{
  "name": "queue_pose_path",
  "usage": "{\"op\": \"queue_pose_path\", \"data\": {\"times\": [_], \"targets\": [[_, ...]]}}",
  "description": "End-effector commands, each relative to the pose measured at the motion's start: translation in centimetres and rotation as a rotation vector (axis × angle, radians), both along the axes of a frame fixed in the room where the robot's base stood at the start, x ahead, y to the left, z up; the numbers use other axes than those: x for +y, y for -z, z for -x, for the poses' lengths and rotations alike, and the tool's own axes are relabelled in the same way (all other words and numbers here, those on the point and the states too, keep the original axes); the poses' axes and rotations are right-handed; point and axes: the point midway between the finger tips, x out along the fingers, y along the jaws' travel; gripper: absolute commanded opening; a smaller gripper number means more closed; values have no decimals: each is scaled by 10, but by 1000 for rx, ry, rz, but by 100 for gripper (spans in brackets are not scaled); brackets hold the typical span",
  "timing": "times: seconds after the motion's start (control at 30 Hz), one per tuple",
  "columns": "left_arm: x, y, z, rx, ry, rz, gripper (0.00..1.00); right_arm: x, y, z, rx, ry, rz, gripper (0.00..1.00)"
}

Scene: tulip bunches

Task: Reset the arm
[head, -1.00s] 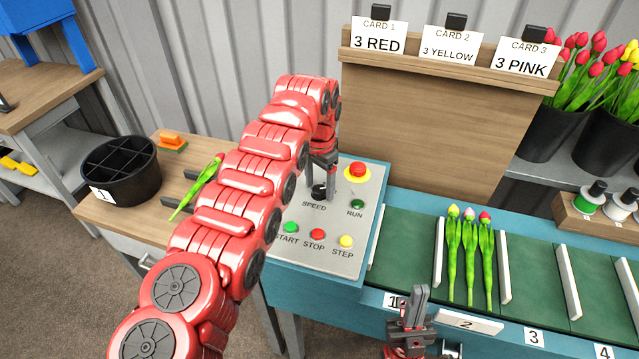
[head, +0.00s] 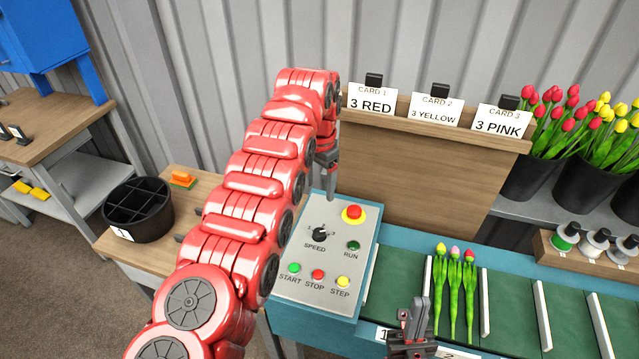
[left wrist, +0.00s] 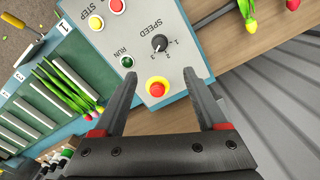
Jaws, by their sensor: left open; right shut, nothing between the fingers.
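My left arm reaches in from the left, and its gripper (head: 328,165) is above the back of the control panel (head: 318,268). In the left wrist view the left gripper (left wrist: 167,82) is open and empty, its two fingers apart over the panel. The speed knob (head: 320,234), red button (head: 354,214) and RUN button (head: 353,246) show clear of it. My right gripper (head: 413,318) is at the bottom of the head view, low in front of the conveyor. It is shut and holds nothing.
Tulips (head: 455,290) lie between dividers on the green conveyor (head: 510,310). A black divided bucket (head: 139,215) stands on the wooden side table at left. A board with three cards (head: 430,150) stands behind the panel. Black tulip buckets (head: 535,180) stand at right.

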Motion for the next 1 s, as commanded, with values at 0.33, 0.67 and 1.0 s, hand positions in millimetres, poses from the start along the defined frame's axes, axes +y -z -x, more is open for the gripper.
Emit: {"op": "queue_pose_path", "data": {"times": [0.33,0.67,1.0], "targets": [[0,-6,0,1,0,-1,74,0,-6,0,0,0,0,0],[0,0,-6,-19,-7,5,74,0,-6,0,0,0,0,0],[13,101,-141,-602,-171,186,74,0,-1,0,0,0,0,0]]}}
